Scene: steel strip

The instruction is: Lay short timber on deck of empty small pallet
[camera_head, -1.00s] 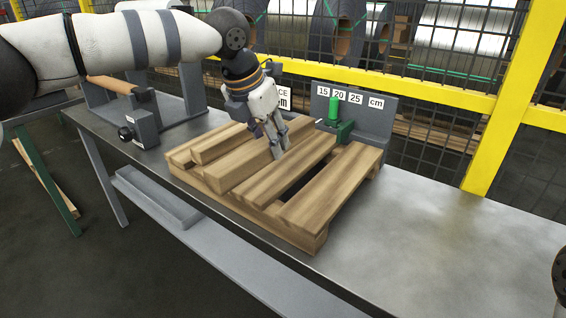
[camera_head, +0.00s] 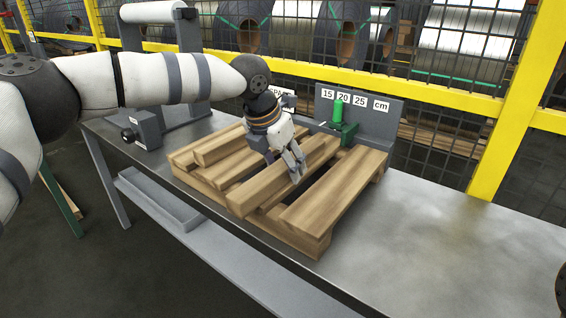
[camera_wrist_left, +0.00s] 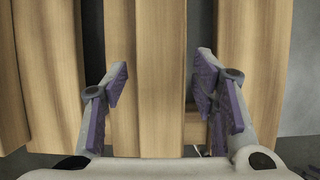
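The small wooden pallet (camera_head: 340,198) lies on the steel bench, its slats separated by gaps. A thick timber (camera_head: 246,200) lies along the pallet's middle, its near end reaching the front edge. In the left wrist view this timber (camera_wrist_left: 161,90) runs between my fingers. My left gripper (camera_head: 292,168) points down over it; in the left wrist view the gripper (camera_wrist_left: 161,85) is open astride it, with narrow gaps on both sides. Another raised timber (camera_head: 220,148) lies on the pallet's left part. Whether the middle timber touches the slat beneath is hidden. My right gripper is out of view.
A grey gauge board (camera_head: 385,118) marked 15, 20, 25 cm, with a green clamp (camera_head: 345,130), stands behind the pallet. A grey block with a knob (camera_head: 143,130) is at left. Yellow-framed mesh fencing (camera_head: 430,88) runs behind. The bench (camera_head: 430,235) is clear at right.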

